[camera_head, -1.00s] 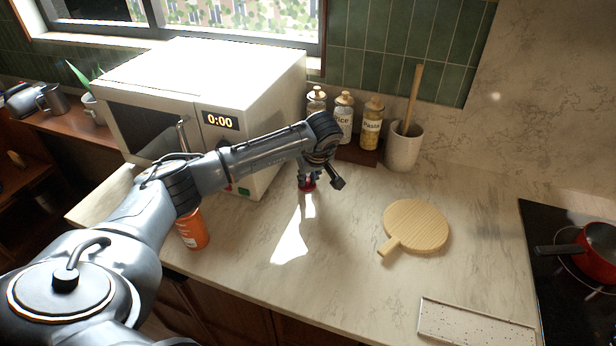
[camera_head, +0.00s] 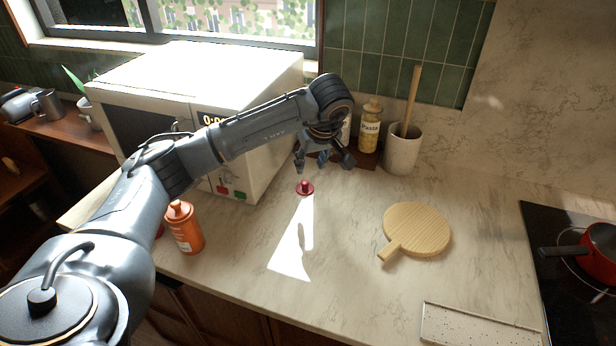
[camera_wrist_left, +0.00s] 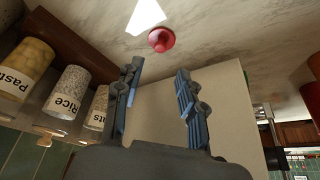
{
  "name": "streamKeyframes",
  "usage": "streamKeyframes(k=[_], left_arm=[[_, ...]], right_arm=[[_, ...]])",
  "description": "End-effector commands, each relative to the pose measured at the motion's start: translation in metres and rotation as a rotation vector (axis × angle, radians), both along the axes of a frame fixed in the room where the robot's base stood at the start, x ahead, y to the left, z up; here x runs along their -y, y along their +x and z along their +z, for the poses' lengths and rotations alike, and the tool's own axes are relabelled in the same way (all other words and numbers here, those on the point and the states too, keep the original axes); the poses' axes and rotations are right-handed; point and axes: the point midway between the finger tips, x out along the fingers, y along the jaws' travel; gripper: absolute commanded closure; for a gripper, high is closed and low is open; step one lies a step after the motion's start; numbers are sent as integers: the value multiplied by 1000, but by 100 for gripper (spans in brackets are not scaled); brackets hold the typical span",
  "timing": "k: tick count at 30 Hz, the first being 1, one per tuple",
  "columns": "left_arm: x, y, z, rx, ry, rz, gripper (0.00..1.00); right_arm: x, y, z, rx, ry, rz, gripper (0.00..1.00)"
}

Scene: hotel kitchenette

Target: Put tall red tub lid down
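The red lid (camera_head: 305,188) with a small knob lies flat on the marble counter in front of the microwave, knob up. It also shows in the left wrist view (camera_wrist_left: 161,40), beyond the fingertips. My left gripper (camera_head: 322,164) is above and a little behind the lid, apart from it. Its fingers are spread in the left wrist view (camera_wrist_left: 158,75), with nothing between them. The tall red tub cannot be made out for certain; a bit of red shows behind the orange bottle. My right gripper is not in view.
An orange bottle (camera_head: 184,227) stands at the counter's left, near the microwave (camera_head: 262,90). Jars, including the pasta jar (camera_head: 369,130), and a utensil crock (camera_head: 402,150) stand behind. A round wooden board (camera_head: 417,228) lies right. The counter between lid and board is clear.

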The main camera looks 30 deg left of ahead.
Motion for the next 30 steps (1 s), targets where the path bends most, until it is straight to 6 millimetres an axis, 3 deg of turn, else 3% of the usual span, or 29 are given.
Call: streamKeyframes(k=[8, 23, 26, 30], left_arm=[[8, -6, 23, -1, 0, 0, 60], [8, -6, 24, -1, 0, 1, 60], [8, -6, 31, -1, 0, 1, 60], [8, -6, 57, -1, 0, 1, 60]], right_arm=[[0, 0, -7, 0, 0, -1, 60], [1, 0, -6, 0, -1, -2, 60], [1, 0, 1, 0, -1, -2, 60], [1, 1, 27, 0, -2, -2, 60]])
